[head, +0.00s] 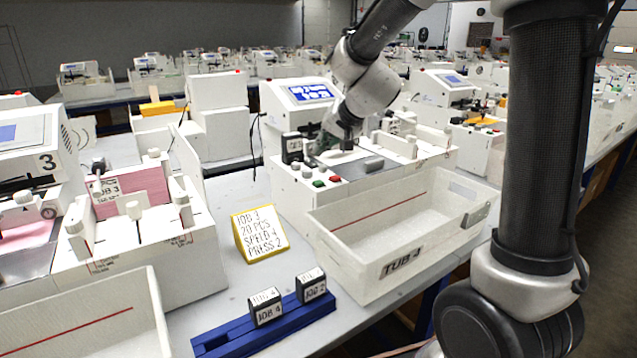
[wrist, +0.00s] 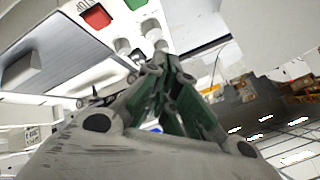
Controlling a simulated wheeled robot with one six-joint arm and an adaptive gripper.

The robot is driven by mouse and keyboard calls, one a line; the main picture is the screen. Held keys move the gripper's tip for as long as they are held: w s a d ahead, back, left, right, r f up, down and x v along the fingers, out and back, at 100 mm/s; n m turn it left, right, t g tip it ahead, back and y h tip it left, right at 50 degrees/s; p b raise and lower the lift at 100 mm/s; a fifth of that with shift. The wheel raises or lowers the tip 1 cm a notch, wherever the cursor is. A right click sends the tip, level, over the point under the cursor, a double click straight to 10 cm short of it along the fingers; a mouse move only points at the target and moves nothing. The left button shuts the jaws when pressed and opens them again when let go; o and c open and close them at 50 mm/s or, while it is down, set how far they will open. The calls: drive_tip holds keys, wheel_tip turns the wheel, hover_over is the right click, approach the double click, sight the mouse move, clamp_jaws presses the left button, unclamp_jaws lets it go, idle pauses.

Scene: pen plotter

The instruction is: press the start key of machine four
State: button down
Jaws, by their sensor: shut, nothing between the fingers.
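The white machine (head: 300,105) in the middle of the head view has a lit blue screen; I cannot read a machine number on it. Its front panel has a green key (head: 319,183) and a red key (head: 335,179). The wrist view shows the red key (wrist: 96,17), lettered STOP, and part of the green key (wrist: 136,3) at the top edge. My gripper (head: 315,160) is shut and empty, just above this panel behind the keys. In the wrist view its fingertips (wrist: 159,52) are near two white knobs, below and right of the green key, apart from it in the picture.
Machine 3 (head: 30,145) is at far left.

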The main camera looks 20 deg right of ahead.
sight(321, 181)
drive_tip(key=shift+f, duration=3.05)
drive_tip(key=shift+f, duration=0.15)
drive_tip(key=shift+f, duration=0.25)
drive_tip(key=shift+f, duration=0.4)
drive_tip(key=shift+r, duration=0.85)
drive_tip(key=shift+r, duration=2.5)
